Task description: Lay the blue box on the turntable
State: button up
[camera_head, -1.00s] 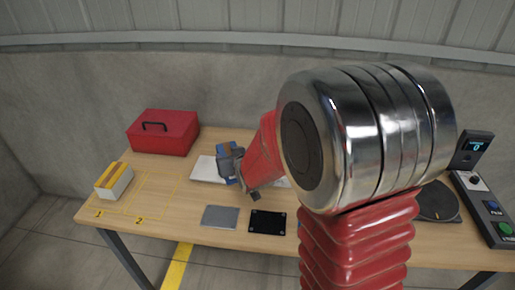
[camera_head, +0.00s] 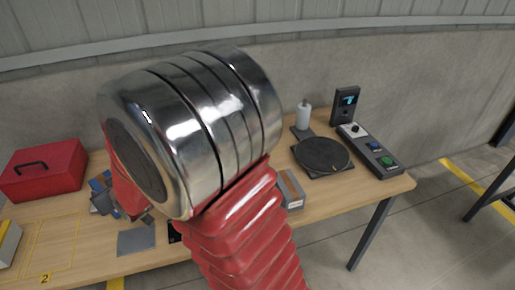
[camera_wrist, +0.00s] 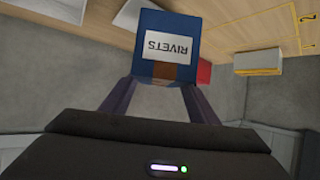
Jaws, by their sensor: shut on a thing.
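The blue box (camera_wrist: 165,40) has a white "RIVETS" label and a brown band, and fills the space between my fingers in the wrist view. My gripper (camera_wrist: 158,88) is shut on it. In the head view the box (camera_head: 99,183) shows only in part beside my gripper (camera_head: 108,201), at the left part of the bench, partly hidden by my arm. The turntable (camera_head: 322,154) is a dark round disc on a square base at the bench's right side. It is empty, and well apart from the box.
A red toolbox (camera_head: 44,169) stands at the back left. A grey plate (camera_head: 136,241) lies near the front edge. A grey and brown box (camera_head: 290,190) stands in front of the turntable, partly behind my arm. A white bottle (camera_head: 303,117) and a button panel (camera_head: 372,150) flank the turntable.

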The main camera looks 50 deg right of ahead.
aim_at(322, 152)
jog(key=u, duration=0.3)
jog(key=k, duration=1.5)
jog(key=z, duration=0.8)
jog(key=i, duration=0.75)
jog(key=z, duration=0.1)
